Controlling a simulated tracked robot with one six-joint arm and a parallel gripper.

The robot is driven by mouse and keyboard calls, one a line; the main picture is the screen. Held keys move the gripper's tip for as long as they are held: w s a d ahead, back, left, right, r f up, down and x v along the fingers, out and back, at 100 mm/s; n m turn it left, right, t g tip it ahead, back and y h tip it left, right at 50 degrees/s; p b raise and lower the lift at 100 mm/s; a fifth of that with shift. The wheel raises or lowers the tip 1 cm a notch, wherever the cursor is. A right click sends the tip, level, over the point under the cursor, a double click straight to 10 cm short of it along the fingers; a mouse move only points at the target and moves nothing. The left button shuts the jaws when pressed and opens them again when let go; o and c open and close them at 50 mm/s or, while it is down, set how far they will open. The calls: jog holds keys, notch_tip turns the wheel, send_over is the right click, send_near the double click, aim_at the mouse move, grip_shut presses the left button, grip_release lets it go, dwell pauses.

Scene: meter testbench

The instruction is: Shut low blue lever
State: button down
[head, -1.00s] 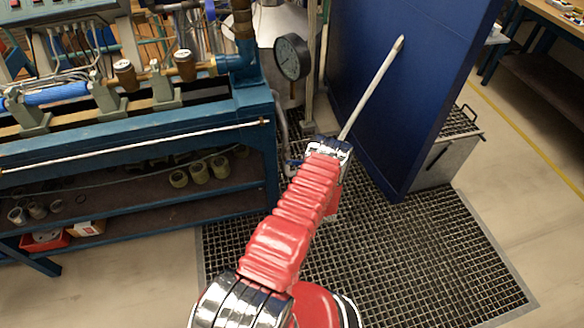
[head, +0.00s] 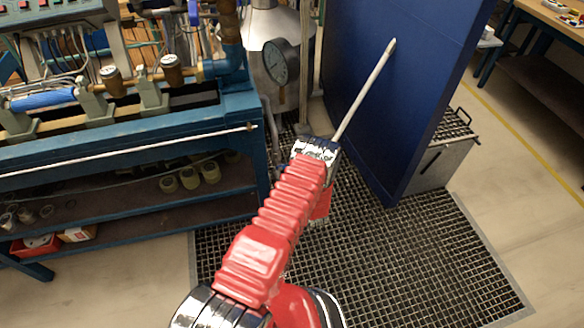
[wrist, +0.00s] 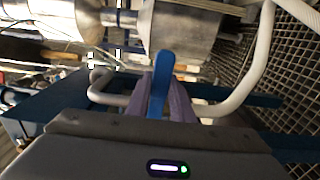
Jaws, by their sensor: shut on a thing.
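The blue lever (wrist: 161,80) stands up in the middle of the wrist view as a narrow blue handle with a rounded top. My gripper (wrist: 160,98) is shut on it, with one grey-purple finger on each side. The lever's lower end is hidden between the fingers and behind the gripper body. In the head view my red arm reaches forward beside the bench, and its far end hides the gripper and the lever.
A metal cylinder (wrist: 190,28) lies just beyond the lever, and a pale curved hose (wrist: 253,75) runs on its right. In the head view a blue bench (head: 130,140) stands left, a dial gauge (head: 281,62) ahead, and a blue panel (head: 400,95) right, above floor grating (head: 400,250).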

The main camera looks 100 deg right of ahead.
jog(key=shift+s+r, duration=0.1)
jog(key=shift+s, duration=0.2)
jog(key=c, duration=1.6)
grip_release()
jog(key=shift+w, duration=0.2)
jog(key=shift+o, duration=0.2)
jog(key=shift+w, duration=0.1)
jog(key=shift+a, duration=0.15)
jog(key=s+a, duration=0.1)
jog(key=a, duration=1.2)
jog(key=shift+a, duration=0.25)
jog(key=shift+s, duration=0.1)
